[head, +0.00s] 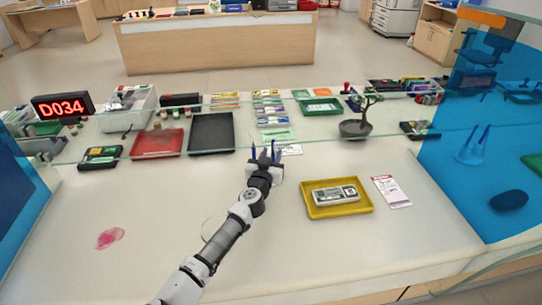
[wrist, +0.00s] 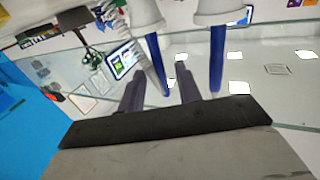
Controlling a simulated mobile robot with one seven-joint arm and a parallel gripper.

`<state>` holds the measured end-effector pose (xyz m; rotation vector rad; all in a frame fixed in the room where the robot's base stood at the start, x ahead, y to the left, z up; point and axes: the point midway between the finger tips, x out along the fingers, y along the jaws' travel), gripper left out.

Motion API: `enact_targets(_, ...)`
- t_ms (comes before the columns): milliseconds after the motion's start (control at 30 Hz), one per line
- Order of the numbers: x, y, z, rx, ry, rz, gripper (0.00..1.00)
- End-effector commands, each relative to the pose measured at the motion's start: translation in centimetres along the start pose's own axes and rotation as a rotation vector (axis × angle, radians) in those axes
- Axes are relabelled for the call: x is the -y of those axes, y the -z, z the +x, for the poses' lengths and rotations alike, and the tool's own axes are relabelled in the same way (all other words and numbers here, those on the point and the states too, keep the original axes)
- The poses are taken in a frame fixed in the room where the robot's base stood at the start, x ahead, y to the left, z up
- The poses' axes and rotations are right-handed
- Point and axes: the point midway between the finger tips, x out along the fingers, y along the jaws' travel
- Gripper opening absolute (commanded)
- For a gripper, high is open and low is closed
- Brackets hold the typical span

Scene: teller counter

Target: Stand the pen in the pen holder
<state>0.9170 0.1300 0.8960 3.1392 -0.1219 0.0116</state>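A white pen holder (head: 279,172) stands on the counter just behind my gripper, partly hidden by it. Two blue pens rise from it: a left pen (head: 254,151) and a right pen (head: 279,153). In the wrist view the scene is upside down. There the two white sockets (wrist: 220,10) are at the top, with one blue pen (wrist: 158,62) and another blue pen (wrist: 217,62) in them. My gripper (head: 268,153) has its two dark fingers apart, and they also show in the wrist view (wrist: 160,80). One pen appears between the fingers there; I see no contact.
A glass screen (head: 340,138) crosses the counter close beyond the holder. A yellow tray (head: 312,213) with a grey-white item (head: 335,195) lies to the right, beside a printed card (head: 391,191). A thin curved line (head: 206,226) lies near my arm.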

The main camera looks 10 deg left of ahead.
Motion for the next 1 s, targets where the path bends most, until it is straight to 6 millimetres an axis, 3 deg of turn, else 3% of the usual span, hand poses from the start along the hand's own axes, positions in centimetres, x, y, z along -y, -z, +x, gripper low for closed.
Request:
enact_targets(167, 0.0, 0.0, -0.1, 0.0, 0.0, 0.0, 0.34)
enact_targets(367, 0.1, -0.1, -1.9, -0.001, 0.001, -0.001, 0.34)
enact_targets(1000, 0.1, -0.2, -12.4, -0.001, 0.001, 0.001, 0.34)
